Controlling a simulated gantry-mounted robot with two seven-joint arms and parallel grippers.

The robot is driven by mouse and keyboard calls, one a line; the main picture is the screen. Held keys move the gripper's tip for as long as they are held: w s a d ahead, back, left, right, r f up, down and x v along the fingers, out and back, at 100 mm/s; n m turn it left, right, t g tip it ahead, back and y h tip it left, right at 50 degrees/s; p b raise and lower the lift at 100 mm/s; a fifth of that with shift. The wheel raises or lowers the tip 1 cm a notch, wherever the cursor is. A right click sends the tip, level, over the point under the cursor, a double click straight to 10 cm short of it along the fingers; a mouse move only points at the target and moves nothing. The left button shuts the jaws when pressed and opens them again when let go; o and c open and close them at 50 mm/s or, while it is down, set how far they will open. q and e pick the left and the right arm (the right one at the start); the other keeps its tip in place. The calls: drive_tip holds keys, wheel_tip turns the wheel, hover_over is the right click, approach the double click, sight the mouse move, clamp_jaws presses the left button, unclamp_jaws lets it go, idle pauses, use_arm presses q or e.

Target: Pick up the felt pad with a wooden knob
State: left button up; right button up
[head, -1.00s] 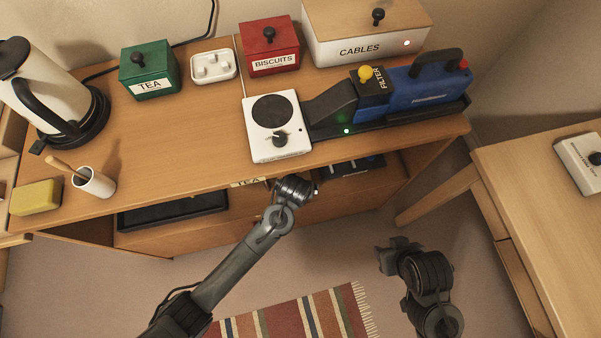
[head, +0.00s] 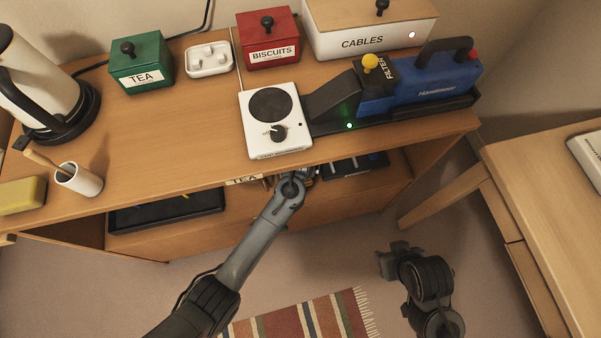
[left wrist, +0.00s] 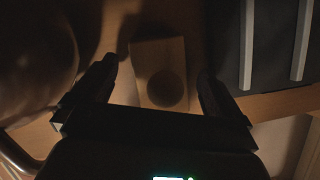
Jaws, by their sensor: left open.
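My left gripper (head: 302,176) reaches into the shelf space under the cabinet top, and the top's front edge hides most of its fingers. In the dark left wrist view the left gripper (left wrist: 157,70) is open, with a finger on each side of a pale, squarish block with a dark round shape on it (left wrist: 160,72). This may be the felt pad with its knob, but it is too dark to be sure. I cannot tell whether the fingers touch it. The pad does not show clearly in the head view. My right gripper (head: 390,262) hangs over the floor, away from the cabinet.
On the lower shelf are a black tray (head: 165,213) at left and a dark item with light bars (head: 355,166), also in the left wrist view (left wrist: 275,45), beside the left gripper. The cabinet top (head: 200,130) overhangs. A desk (head: 560,190) stands at right.

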use_arm(q)
drive_tip(key=shift+w+f, duration=0.1)
drive_tip(key=shift+f, duration=0.1)
drive_tip(key=shift+c, duration=0.3)
drive_tip(key=c, duration=0.9)
drive_tip(key=shift+r, duration=0.15)
drive_tip(key=shift+r+p, duration=0.4)
drive_tip(key=shift+r, duration=0.1)
drive_tip(key=shift+c, duration=0.6)
drive_tip(key=r, duration=0.1)
drive_tip(key=r+p, duration=0.1)
drive_tip(key=shift+s+a+r+p, duration=0.1)
drive_tip(key=shift+s+r+p, duration=0.1)
drive_tip(key=shift+r+p, duration=0.15)
drive_tip(key=shift+s+a+f+p, duration=0.15)
drive_tip(key=shift+s+p, duration=0.65)
drive_tip(key=shift+s, duration=2.1)
drive_tip(key=shift+s+a+p, duration=0.25)
drive_tip(key=shift+s+p, duration=0.5)
drive_tip(key=shift+s, duration=2.2)
drive_tip(key=shift+s+a+f+p, duration=0.15)
drive_tip(key=shift+s+p, duration=0.65)
drive_tip(key=shift+s, duration=2.1)
